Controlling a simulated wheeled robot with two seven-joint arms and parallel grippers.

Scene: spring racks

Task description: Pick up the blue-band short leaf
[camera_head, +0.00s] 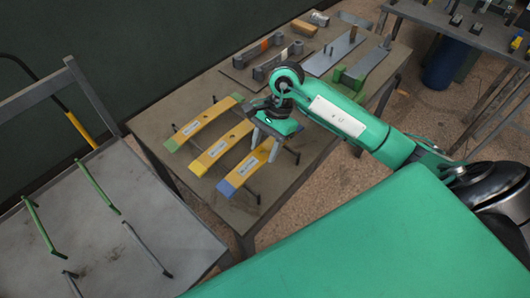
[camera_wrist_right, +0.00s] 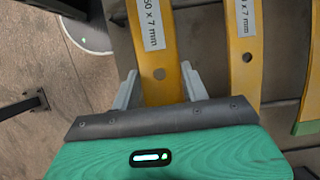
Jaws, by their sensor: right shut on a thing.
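The blue-band short leaf (camera_head: 238,175) is a yellow bar with a blue end and a white label. It is the front one of three similar leaves on the table in the head view. My right gripper (camera_head: 266,144) is over its far part, its fingers shut on the two long edges. In the right wrist view the held leaf (camera_wrist_right: 160,65) runs between the fingertips (camera_wrist_right: 160,88), with a hole and a label showing; its blue end is out of sight there. I cannot tell whether it is lifted off its supports. My left gripper is not in view.
A plain yellow leaf (camera_head: 217,151) and a green-ended leaf (camera_head: 205,122) lie beside it on dark pegs. The table's (camera_head: 160,118) back part holds a dark rack and grey plates (camera_head: 332,54). A grey bench (camera_head: 100,245) with green and dark uprights stands at left.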

